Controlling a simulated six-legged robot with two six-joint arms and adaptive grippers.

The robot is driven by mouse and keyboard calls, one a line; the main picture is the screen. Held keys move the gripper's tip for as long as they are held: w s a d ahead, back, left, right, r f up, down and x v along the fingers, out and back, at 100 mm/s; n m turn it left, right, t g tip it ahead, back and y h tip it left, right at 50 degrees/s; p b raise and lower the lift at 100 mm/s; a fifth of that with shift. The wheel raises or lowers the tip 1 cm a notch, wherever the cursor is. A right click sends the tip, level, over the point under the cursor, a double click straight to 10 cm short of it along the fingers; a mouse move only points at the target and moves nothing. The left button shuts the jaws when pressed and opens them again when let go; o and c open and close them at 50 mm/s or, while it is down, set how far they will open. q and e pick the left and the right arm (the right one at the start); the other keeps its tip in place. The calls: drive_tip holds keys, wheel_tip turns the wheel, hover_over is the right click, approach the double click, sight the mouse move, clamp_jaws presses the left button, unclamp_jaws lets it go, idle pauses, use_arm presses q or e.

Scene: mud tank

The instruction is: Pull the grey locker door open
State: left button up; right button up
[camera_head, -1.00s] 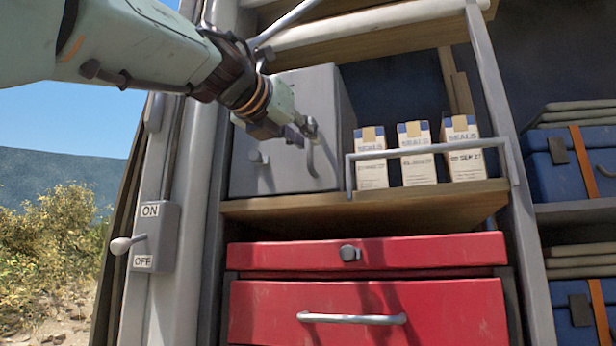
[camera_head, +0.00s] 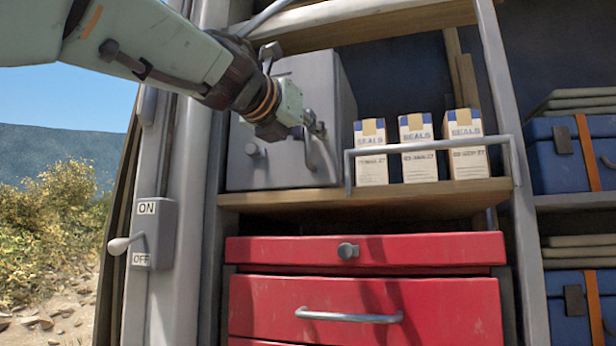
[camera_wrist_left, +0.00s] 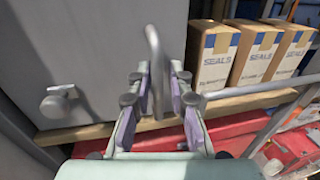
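The grey locker (camera_head: 275,170) stands on a wooden shelf, its door shut. A round knob (camera_head: 254,150) is on the door's left side, and it also shows in the left wrist view (camera_wrist_left: 58,104). An upright bar handle (camera_head: 326,156) is near the door's right edge. My left gripper (camera_head: 314,128) is at this handle, hiding its upper part in the head view. In the left wrist view, the fingers (camera_wrist_left: 160,80) are open, one on each side of the handle (camera_wrist_left: 153,45). I cannot tell whether either finger touches it. My right gripper is not in view.
Several white seal boxes (camera_head: 417,150) stand right of the locker behind a grey rail (camera_head: 430,147). A red drawer cabinet (camera_head: 365,252) is below the shelf. An ON/OFF lever switch (camera_head: 153,233) is on the post at left. Blue cases (camera_head: 560,160) sit at right.

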use_arm(q)
drive_tip(key=shift+w, duration=0.1)
clamp_jaws()
drive_tip(key=shift+f, duration=0.1)
idle(0.4)
